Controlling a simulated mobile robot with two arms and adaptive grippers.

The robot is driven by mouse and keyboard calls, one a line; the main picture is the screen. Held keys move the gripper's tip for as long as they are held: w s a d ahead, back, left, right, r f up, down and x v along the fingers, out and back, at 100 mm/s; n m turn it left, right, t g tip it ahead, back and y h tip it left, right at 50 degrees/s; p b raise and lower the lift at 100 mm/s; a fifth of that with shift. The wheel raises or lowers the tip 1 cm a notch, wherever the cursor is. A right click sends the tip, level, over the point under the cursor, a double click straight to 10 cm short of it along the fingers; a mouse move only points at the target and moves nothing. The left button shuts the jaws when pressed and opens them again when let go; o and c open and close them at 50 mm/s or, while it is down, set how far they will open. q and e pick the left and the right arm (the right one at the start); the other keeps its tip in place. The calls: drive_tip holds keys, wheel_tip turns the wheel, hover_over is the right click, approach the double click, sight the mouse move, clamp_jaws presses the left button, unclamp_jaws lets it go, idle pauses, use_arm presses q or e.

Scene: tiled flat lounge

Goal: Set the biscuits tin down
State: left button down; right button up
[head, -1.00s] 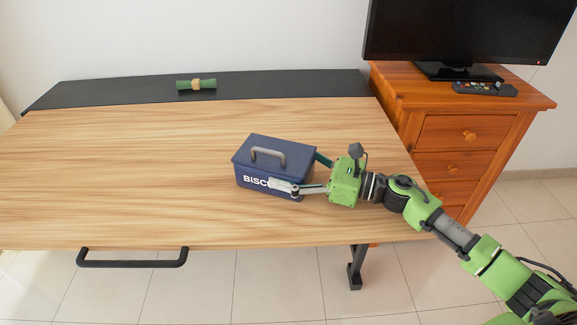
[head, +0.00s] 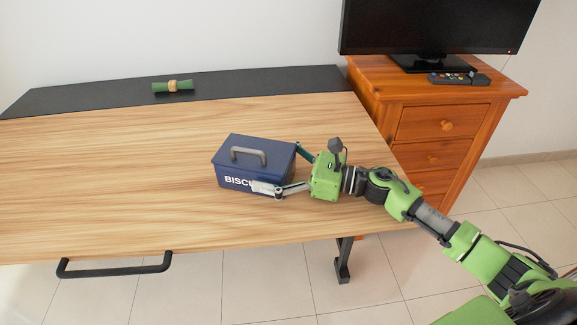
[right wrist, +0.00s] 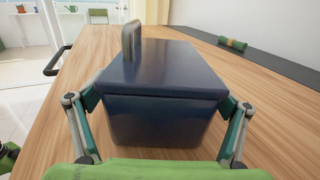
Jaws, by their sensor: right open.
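The biscuits tin (head: 252,160) is a dark blue box with a grey lid handle and white lettering. It sits upright on the wooden table (head: 110,190), near its right part. My right gripper (head: 276,171) reaches in from the right, with one finger along the lettered front and the other by the far side. In the right wrist view the tin (right wrist: 160,115) stands between the spread fingers of my open right gripper (right wrist: 163,105). I cannot tell whether the fingers touch its sides. My left gripper is not in view.
A green rolled bundle with a tan band (head: 173,86) lies on the black strip (head: 240,84) at the table's back. A wooden drawer cabinet (head: 430,120) with a television (head: 440,25) and remotes (head: 460,79) stands right. The table's left side is clear.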

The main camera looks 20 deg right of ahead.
drive_tip(key=b+v, duration=0.1)
drive_tip(key=v, duration=0.9)
drive_tip(key=shift+s+d, duration=0.2)
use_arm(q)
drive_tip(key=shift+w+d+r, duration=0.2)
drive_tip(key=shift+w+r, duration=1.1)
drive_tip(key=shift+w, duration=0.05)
use_arm(e)
drive_tip(key=shift+s+d, duration=0.45)
drive_tip(key=shift+d, duration=0.1)
